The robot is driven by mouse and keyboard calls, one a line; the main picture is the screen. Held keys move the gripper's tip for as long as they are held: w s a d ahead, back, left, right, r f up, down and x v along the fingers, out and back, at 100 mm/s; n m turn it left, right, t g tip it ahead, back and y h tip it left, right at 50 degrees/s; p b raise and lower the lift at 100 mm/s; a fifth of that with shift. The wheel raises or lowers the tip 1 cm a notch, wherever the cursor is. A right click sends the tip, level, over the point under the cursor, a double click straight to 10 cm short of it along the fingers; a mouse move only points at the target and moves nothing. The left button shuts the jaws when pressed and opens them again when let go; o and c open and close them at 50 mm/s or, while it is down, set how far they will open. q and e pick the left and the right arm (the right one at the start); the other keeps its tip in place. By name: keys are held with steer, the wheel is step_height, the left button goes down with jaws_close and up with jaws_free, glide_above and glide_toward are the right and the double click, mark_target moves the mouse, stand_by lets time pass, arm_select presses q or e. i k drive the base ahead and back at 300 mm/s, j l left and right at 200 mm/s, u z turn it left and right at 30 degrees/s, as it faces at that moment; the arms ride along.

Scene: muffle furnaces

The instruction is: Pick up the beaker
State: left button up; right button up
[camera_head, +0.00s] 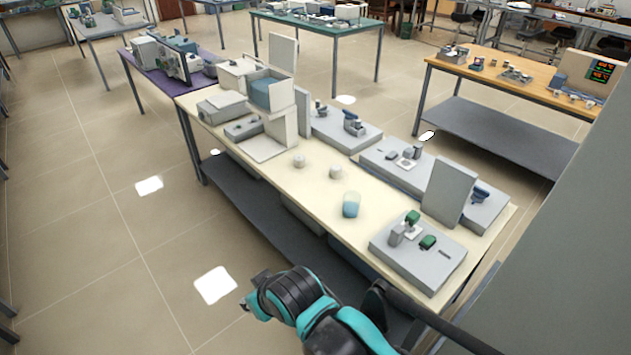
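The beaker (351,204) is a small clear vessel with blue contents. It stands upright on the cream top of the long table (310,205), right of the table's middle. Nothing touches it. A black and teal arm of mine enters at the bottom of the view, in front of the table's near edge and well short of the beaker. I make out no gripper fingers on it. No other gripper shows.
Two small pale containers (299,161) (336,172) stand left of the beaker. A grey base with green-topped devices (418,248) lies to its right. Bulky furnace-like equipment (264,95) fills the table's left part. The tabletop just around the beaker is clear.

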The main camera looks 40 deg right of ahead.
mark_target(351, 200)
steer(key=i+j+z, duration=0.15)
steer(key=i+z, duration=0.25)
steer(key=i, duration=0.25)
steer(key=i+j+z, duration=0.45)
steer(key=i, duration=0.2)
steer(key=i+j+z, duration=0.55)
steer(key=z, duration=0.3)
steer(key=i+j+z, duration=0.2)
steer(key=z, duration=0.25)
steer(key=i+j+z, duration=0.1)
steer(key=j+z, duration=0.15)
steer(key=z, duration=0.2)
steer(key=i+j+z, duration=0.1)
steer(key=j+z, duration=0.15)
steer(key=z, duration=0.2)
steer(key=j+z, duration=0.6)
steer(key=z, duration=0.25)
steer(key=i+j+z, duration=0.1)
steer(key=j+z, duration=0.2)
steer(key=z, duration=0.2)
steer(key=j+z, duration=0.3)
steer(key=z, duration=0.2)
steer(key=j+z, duration=0.45)
steer(key=l, duration=0.1)
